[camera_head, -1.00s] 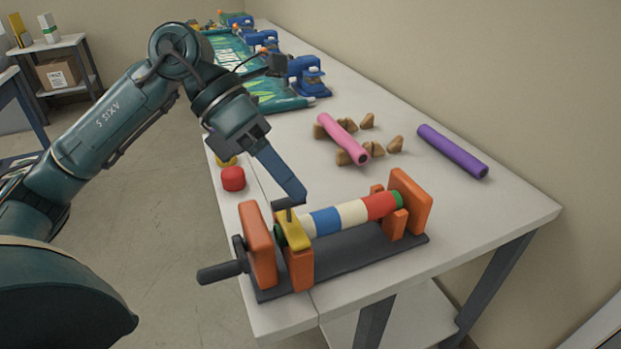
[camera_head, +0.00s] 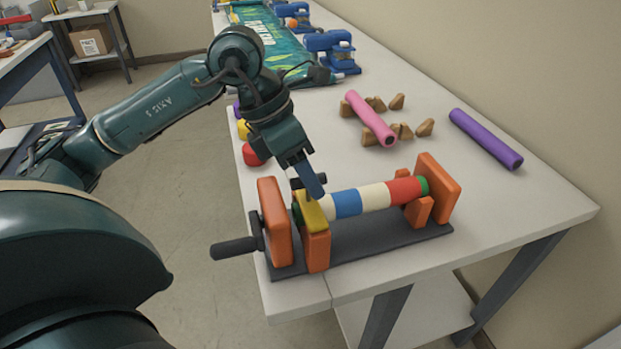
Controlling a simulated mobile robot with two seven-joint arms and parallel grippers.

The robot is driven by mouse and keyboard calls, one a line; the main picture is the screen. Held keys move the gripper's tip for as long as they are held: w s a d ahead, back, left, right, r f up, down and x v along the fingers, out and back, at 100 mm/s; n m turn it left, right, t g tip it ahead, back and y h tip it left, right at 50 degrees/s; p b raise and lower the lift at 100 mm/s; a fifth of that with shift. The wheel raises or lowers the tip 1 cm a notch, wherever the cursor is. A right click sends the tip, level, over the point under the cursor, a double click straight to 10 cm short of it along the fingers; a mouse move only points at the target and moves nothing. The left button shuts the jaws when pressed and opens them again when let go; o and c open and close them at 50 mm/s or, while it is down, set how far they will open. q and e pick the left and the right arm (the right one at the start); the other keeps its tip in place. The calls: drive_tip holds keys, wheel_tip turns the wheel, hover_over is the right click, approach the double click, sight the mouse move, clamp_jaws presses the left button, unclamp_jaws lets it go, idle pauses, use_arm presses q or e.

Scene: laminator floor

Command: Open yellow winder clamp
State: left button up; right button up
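The winder stands near the front end of the table, with orange uprights on a dark base (camera_head: 370,243) and a black crank handle (camera_head: 236,248) at its left. A roll (camera_head: 375,197) with blue, cream and red bands lies across it. The yellow winder clamp (camera_head: 313,216) lies over the roll's left end, on top of the inner orange support, and looks closed. My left gripper (camera_head: 314,192) points down from above, its fingertip at the clamp's upper part. I cannot tell if it touches, or how far apart the fingers are. My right gripper is out of view.
A pink roll (camera_head: 370,118) rests on brown wedge blocks behind the winder, and a purple roll (camera_head: 486,138) lies at the right. Red (camera_head: 252,155) and yellow pieces sit at the table's left edge. Blue devices (camera_head: 333,52) and a green sheet (camera_head: 270,40) are farther back.

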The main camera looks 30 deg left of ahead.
use_arm(q)
drive_tip(key=shift+w+d+f, duration=0.1)
drive_tip(key=shift+d+f, duration=0.2)
drive_tip(key=shift+f, duration=0.35)
drive_tip(key=shift+c, duration=0.5)
clamp_jaws()
